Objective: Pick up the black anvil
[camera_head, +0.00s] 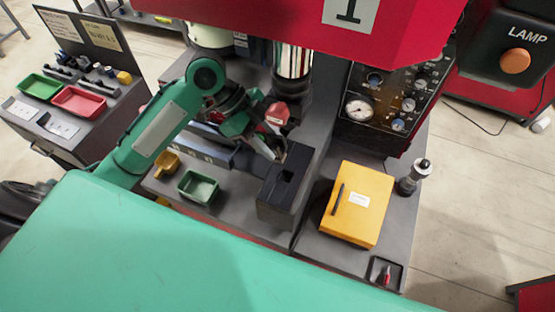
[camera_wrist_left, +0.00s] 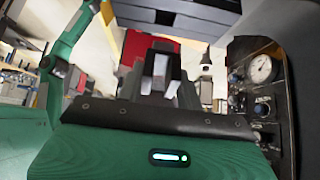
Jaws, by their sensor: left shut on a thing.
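The black anvil (camera_head: 288,181) is a dark block with a square recess in its top, on the grey bench in the head view. My left gripper (camera_head: 274,152) reaches down from the upper left to its far end and is shut on it. The contact is partly hidden by the fingers. In the left wrist view my left gripper (camera_wrist_left: 160,85) shows its fingers close around a dark part with a grey face; I cannot tell its full outline there. I cannot tell whether the anvil is lifted clear of the bench. My right gripper is not in view.
A yellow box (camera_head: 365,222) with a black pen stands right of the anvil. A green tray (camera_head: 198,188) and a small yellow bin (camera_head: 167,165) are at left. A red machine head (camera_head: 400,25) hangs above, with a gauge panel (camera_head: 385,98) behind. A grey-black plunger (camera_head: 414,177) stands at right.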

